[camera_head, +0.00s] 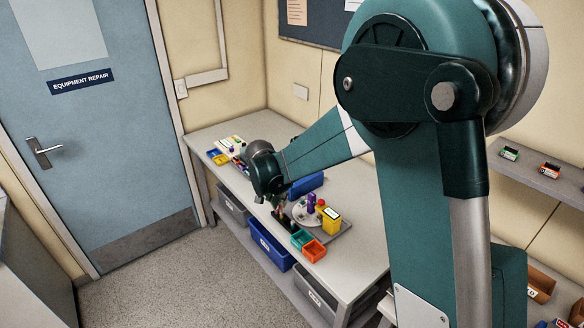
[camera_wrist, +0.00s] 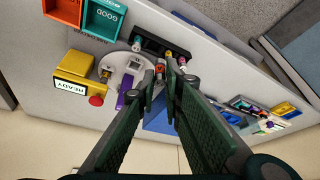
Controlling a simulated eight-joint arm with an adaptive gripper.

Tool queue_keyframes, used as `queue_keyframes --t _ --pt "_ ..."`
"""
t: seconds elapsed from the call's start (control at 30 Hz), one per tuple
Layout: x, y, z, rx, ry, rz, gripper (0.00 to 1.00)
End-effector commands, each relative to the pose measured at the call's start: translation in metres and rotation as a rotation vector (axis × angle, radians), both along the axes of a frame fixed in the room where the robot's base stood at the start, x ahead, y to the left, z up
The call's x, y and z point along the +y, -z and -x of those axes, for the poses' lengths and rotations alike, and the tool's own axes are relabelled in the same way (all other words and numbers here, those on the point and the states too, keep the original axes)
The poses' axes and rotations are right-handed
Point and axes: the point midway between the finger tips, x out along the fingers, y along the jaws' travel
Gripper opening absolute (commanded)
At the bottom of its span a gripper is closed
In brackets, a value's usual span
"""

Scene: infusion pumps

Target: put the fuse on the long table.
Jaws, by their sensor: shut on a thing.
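The long table (camera_head: 355,262) is a pale grey bench along the wall in the head view. My gripper (camera_head: 279,208) is low over its front part, beside a round white plate (camera_head: 300,214). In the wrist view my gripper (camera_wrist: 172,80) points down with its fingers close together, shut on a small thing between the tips.
A yellow READY box (camera_head: 331,220), a teal bin (camera_head: 301,238) and an orange bin (camera_head: 313,250) stand near the gripper. A blue bin (camera_head: 306,185) lies behind it. Small items (camera_head: 228,150) crowd the far end. Bare tabletop shows at the near right.

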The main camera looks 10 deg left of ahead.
Motion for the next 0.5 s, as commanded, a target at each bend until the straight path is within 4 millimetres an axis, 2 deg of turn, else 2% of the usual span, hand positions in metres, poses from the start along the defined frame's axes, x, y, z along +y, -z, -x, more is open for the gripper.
queue_keyframes --t 0.5 --pt "-0.0004 0.0062 -0.0002 0.0 0.0 0.0 0.01"
